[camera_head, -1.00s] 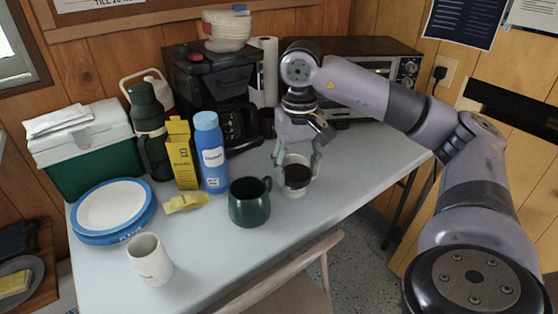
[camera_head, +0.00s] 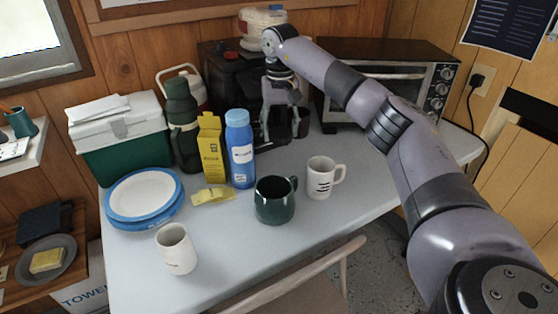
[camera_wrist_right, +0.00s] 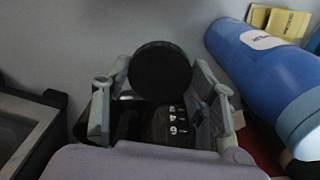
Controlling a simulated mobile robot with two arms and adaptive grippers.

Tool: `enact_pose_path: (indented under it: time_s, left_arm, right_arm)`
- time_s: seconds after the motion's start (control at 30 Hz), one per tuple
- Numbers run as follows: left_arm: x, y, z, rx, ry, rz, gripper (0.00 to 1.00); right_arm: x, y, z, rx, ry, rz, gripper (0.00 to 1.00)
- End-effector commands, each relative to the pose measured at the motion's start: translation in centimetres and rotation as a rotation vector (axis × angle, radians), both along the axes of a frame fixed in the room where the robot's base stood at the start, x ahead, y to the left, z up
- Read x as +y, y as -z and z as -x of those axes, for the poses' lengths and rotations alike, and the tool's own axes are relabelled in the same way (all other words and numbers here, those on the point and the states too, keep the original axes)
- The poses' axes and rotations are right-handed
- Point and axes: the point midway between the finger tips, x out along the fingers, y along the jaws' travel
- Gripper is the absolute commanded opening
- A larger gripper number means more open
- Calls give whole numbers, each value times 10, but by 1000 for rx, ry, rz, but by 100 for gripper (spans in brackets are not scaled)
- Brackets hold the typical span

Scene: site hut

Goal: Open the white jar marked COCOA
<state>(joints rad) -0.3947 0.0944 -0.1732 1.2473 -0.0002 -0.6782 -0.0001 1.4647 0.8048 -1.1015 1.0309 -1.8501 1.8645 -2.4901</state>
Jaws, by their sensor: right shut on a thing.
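My right gripper (camera_head: 280,100) is in front of the black coffee maker (camera_head: 230,85). In the right wrist view (camera_wrist_right: 160,85) its fingers close around a dark round disc (camera_wrist_right: 160,70), like a lid. Behind the disc is a dark carafe with a number scale (camera_wrist_right: 165,128). I cannot tell whether the two touch. A white mug (camera_head: 321,180) with dark lettering and a handle stands right of the green mug (camera_head: 274,200). Another white lettered vessel (camera_head: 176,252) stands at the table's front left. I cannot read COCOA on either. My left gripper does not show.
A toaster oven (camera_head: 385,75) stands at the back right. Blue-rimmed plates (camera_head: 143,197) lie at the left. A chair (camera_head: 300,285) stands at the front edge.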

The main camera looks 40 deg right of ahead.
Motion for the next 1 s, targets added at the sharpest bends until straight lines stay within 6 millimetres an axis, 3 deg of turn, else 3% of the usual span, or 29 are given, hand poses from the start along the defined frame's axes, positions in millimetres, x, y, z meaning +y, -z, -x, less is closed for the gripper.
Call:
enact_pose_path:
  time_s: [0.03,0.1,0.3,0.57,0.7,1.0]
  left_arm:
    - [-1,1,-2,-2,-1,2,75]
    - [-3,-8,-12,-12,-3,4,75]
    - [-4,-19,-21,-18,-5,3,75]
    - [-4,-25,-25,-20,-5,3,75]
    - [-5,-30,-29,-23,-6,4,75]
    - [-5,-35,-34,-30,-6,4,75]
  right_arm:
    - [0,18,1,5,-1,2,19]
    - [-1,35,2,5,0,2,19]
    - [0,71,2,3,0,-1,19]
    - [0,90,2,2,0,0,19]
    - [0,111,2,3,0,-1,19]
    - [-1,115,-6,-1,1,0,19]
